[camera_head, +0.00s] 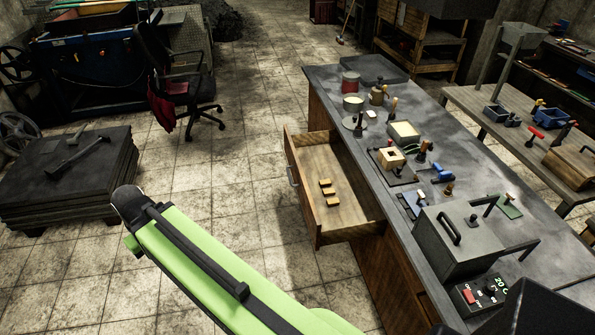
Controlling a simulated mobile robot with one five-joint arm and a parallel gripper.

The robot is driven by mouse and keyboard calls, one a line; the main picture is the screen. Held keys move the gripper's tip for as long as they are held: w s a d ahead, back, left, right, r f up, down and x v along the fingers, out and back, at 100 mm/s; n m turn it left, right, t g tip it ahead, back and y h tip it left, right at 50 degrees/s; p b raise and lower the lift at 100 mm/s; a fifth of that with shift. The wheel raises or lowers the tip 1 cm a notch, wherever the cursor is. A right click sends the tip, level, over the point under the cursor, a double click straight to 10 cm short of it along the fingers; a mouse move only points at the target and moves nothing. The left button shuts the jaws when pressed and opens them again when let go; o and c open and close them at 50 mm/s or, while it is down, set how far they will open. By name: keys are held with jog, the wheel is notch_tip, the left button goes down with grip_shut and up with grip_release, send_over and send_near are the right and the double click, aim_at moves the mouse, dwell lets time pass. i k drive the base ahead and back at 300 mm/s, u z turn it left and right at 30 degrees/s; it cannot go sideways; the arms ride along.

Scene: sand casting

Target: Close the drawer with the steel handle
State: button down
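The wooden drawer (328,187) stands pulled out to the left from the workbench (402,287). Its steel handle (292,177) shows edge-on at the outer face of the front panel. Several small yellowish blocks (326,193) lie on the drawer's bottom. My green arm reaches up from the bottom of the picture, with its dark end left of the drawer and apart from it. My gripper's fingers cannot be made out, so I cannot tell whether it is open or shut.
A grey metal box (457,242), a control unit (480,294) and small tools crowd the bench top. A stack of dark plates (68,178) stands on the floor at left, with an office chair (183,88) behind. Tiled floor left of the drawer is clear.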

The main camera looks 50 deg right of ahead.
aim_at(311, 157)
jog(key=z, duration=0.45)
jog(key=i, duration=1.15)
jog(key=u, duration=0.3)
